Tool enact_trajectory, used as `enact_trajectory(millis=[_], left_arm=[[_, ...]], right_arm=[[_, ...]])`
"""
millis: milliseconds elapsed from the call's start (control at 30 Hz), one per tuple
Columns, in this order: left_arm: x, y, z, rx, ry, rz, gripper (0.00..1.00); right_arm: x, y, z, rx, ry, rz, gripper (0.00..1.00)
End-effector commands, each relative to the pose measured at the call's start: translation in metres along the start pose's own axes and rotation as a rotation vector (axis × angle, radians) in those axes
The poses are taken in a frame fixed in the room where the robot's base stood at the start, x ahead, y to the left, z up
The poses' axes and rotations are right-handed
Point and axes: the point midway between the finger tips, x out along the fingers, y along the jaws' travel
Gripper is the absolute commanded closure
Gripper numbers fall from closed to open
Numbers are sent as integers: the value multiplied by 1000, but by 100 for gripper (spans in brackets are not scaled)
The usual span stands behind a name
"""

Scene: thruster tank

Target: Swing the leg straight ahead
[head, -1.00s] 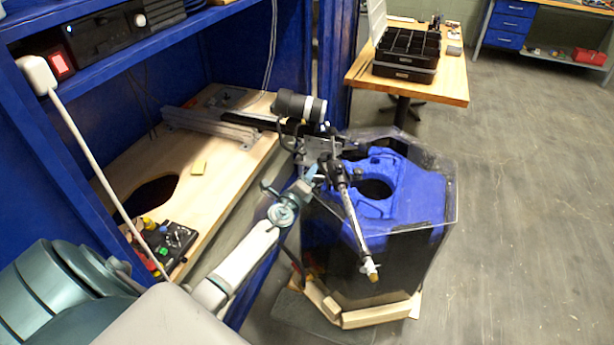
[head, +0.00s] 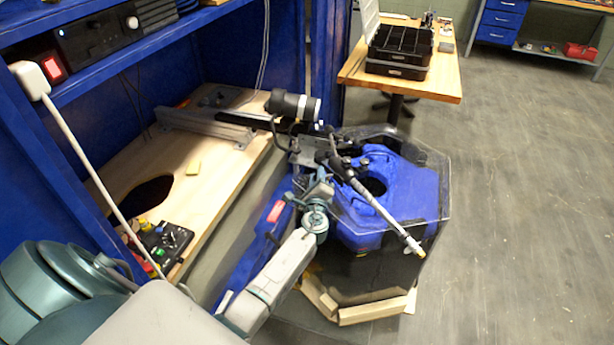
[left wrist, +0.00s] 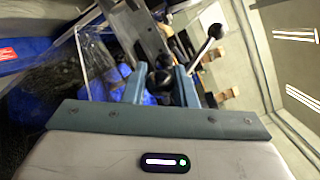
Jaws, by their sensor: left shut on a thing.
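The leg (head: 385,213) is a thin dark and silver rod with a brass-coloured tip. It slants from the clamp and bracket (head: 310,150) down to the right, across the clear tank lid, its tip out past the near right rim. My left gripper (head: 326,184) is at the leg's upper end, beside the bracket. In the left wrist view my left gripper's fingers (left wrist: 161,86) are closed around a dark rounded part there; its exact shape is partly hidden. A silver lever with a black ball (left wrist: 213,36) shows beyond them. My right gripper is not in view.
The clear tank (head: 437,180) holds a blue moulded part (head: 400,190) and stands on a wooden frame (head: 375,311). A black cylinder (head: 293,105) sits above the bracket. A control box (head: 163,243) lies on the wooden bench (head: 215,165). Open floor lies to the right.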

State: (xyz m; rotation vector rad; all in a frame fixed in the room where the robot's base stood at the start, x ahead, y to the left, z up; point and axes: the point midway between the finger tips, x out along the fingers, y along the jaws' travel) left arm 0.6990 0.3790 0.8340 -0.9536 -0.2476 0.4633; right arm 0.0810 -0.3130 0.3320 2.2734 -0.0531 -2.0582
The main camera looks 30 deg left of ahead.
Motion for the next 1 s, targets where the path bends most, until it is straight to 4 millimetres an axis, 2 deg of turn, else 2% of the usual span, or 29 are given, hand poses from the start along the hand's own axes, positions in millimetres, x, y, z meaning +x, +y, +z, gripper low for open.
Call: enact_trajectory(millis=[33,100,467,500,600,867,1000], left_arm=[[0,-1,-7,-5,-20,13,100],[0,-4,-9,-2,-42,29,100],[-1,-7,-10,0,-56,41,100],[-1,-7,-10,0,-56,41,71],[-1,-6,-10,0,-56,41,55],[-1,-6,-10,1,-56,41,55],[-12,-6,-11,0,-56,41,55]], right_arm=[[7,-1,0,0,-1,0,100],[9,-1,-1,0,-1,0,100],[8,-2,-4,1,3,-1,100],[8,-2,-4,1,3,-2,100],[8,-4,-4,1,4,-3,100],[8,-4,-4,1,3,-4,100],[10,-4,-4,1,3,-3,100]])
